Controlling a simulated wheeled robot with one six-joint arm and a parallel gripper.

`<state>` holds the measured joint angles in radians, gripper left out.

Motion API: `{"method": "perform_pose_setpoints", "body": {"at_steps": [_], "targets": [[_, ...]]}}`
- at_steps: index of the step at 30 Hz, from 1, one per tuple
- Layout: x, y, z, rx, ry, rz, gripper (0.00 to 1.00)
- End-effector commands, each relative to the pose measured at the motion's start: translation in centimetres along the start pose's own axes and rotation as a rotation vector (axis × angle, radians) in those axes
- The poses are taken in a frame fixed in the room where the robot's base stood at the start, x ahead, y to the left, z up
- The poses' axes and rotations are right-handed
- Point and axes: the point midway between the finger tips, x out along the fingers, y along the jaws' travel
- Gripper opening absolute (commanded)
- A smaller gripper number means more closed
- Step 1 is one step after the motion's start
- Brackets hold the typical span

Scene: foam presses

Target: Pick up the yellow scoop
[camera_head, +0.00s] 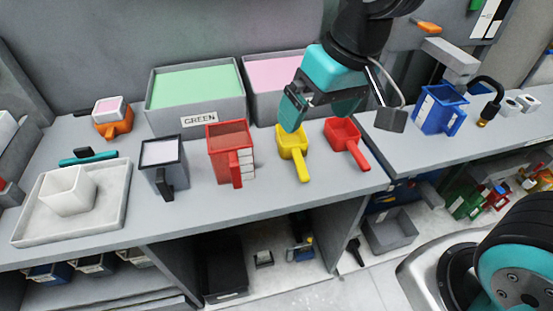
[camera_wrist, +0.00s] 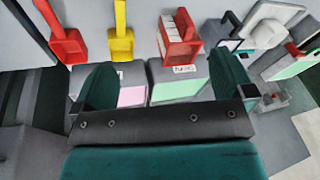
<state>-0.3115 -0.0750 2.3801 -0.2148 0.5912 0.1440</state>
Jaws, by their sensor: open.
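The yellow scoop (camera_head: 293,143) lies on the grey bench, its handle pointing toward the front edge. In the wrist view the yellow scoop (camera_wrist: 121,45) is near the top, left of centre, its handle running up out of frame. My gripper (camera_head: 318,113) is open and empty above the back of the bench. In the head view its left finger slightly covers the scoop's back rim. In the wrist view my gripper (camera_wrist: 163,80) has its fingers wide apart, and the scoop lies beyond them, not between them.
A red scoop (camera_head: 342,132) lies just right of the yellow one. A red jug (camera_head: 228,148) stands to its left. A blue jug (camera_head: 440,110) stands at right. Bare bench lies in front.

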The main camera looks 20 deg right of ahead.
Motion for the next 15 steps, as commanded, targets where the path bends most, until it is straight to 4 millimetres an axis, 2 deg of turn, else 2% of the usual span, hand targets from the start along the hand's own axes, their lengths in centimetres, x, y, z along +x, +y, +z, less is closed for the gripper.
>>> {"method": "perform_pose_setpoints", "body": {"at_steps": [1, 3, 6, 9, 15], "targets": [[4.3, 2.0, -1.8, 0.07, 0.023, 0.055, 1.0], [7.2, 4.2, -4.6, 0.159, 0.07, 0.129, 1.0], [10.3, 6.8, -7.5, 0.256, 0.132, 0.217, 1.0], [12.0, 8.4, -9.3, 0.311, 0.175, 0.272, 1.0], [14.7, 10.0, -10.3, 0.336, 0.189, 0.297, 1.0]]}}
